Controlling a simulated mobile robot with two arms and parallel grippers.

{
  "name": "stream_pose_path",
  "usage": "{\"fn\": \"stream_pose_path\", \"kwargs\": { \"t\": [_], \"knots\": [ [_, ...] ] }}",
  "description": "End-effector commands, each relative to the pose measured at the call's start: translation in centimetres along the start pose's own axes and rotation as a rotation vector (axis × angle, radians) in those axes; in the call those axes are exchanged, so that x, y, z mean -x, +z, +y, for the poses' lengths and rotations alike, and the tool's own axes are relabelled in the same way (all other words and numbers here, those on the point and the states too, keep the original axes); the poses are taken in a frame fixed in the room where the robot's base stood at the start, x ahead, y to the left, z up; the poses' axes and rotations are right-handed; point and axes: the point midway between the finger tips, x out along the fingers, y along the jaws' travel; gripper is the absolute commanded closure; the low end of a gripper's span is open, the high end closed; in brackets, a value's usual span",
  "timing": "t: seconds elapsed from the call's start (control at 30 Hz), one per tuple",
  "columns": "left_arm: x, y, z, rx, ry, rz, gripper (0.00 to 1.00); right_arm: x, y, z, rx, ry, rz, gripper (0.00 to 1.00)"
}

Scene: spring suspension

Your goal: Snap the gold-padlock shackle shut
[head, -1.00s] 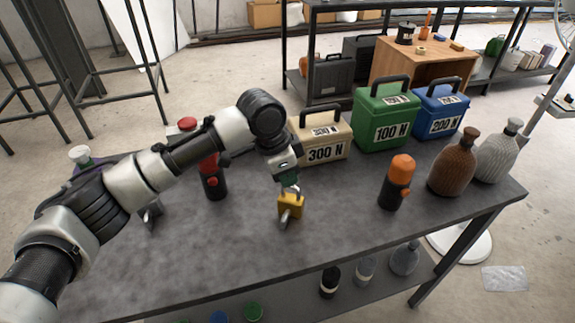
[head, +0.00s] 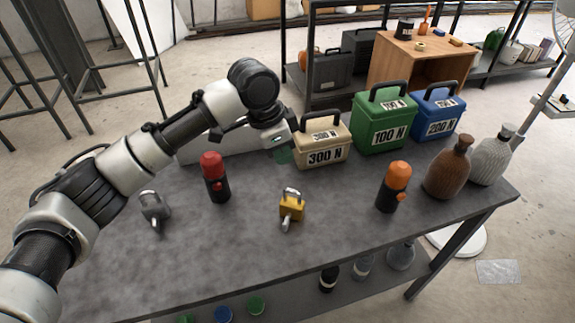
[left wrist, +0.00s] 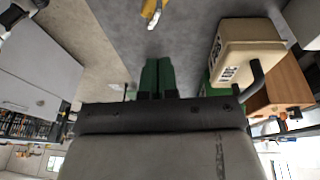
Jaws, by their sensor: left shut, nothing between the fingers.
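The gold padlock (head: 291,210) sits on the dark tabletop, with its grey shackle (head: 291,192) on the upper side and a key (head: 286,224) sticking out towards the front. Whether the shackle is fully seated cannot be told at this size. My left gripper (head: 284,156), with green fingers, is raised above and behind the padlock, apart from it, shut and empty. In the left wrist view the shut green fingers (left wrist: 157,76) show, and part of the gold padlock (left wrist: 149,8) is cut off by the top edge. My right gripper is not in view.
The beige 300 N box (head: 322,156) is close to the right of my gripper. An orange-capped can (head: 392,188) stands farther right. The tabletop (head: 235,245) around the gold padlock is clear.

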Motion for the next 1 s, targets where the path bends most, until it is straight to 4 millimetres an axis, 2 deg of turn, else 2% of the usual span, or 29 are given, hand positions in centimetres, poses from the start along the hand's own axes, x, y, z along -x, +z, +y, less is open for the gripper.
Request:
{"fn": "stream_pose_path", "kwargs": {
  "t": [0.13,0.33,1.0],
  "knots": [
    [3.0,0.0,-0.1,-0.002,-0.003,0.003,1.0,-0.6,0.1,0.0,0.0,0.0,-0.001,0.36],
    [5.2,0.0,-0.1,-0.001,-0.002,0.002,1.0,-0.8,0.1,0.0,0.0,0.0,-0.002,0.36],
    [5.6,0.0,0.0,-0.001,0.0,0.001,1.0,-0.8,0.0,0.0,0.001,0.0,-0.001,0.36]
  ]
}}
